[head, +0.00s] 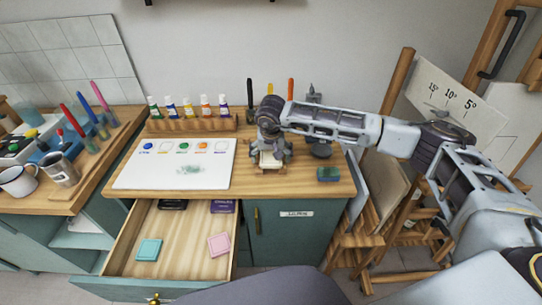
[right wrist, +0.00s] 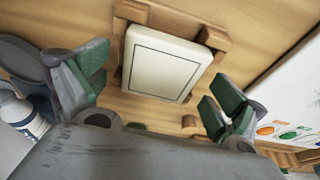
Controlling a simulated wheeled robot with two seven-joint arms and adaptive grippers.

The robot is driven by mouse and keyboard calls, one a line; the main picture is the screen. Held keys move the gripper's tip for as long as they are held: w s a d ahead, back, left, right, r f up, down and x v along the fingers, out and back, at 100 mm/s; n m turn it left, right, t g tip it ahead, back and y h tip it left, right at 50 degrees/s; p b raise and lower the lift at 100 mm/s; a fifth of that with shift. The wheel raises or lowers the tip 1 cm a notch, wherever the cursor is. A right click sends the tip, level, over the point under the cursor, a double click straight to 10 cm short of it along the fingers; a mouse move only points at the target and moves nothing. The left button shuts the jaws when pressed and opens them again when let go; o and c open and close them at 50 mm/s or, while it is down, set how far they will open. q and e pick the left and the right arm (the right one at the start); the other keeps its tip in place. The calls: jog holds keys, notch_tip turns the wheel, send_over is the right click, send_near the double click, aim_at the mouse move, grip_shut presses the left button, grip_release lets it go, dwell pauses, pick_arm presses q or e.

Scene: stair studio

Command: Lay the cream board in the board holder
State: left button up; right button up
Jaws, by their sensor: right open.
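The cream board (right wrist: 165,62) is a small pale slab with a thin dark outline. It lies in the wooden board holder (right wrist: 131,11), between its raised corner blocks, in the right wrist view. In the head view the board (head: 269,161) shows small and pale below my right gripper (head: 271,153), near the middle of the wooden worktop. In the right wrist view my right gripper's green-padded fingers (right wrist: 155,88) stand apart on either side, clear of the board. The gripper is open and empty. In the head view it hides part of the holder. My left gripper is not in view.
A white paint sheet (head: 175,163) lies left of the gripper, with a rack of paint tubes (head: 192,124) behind it. A green block (head: 328,174) sits at right. The open drawer (head: 180,245) below holds a teal pad and a pink pad. Wooden easels stand at right.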

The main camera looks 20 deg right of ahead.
jog(key=shift+v, duration=4)
jog(key=shift+r, duration=0.1)
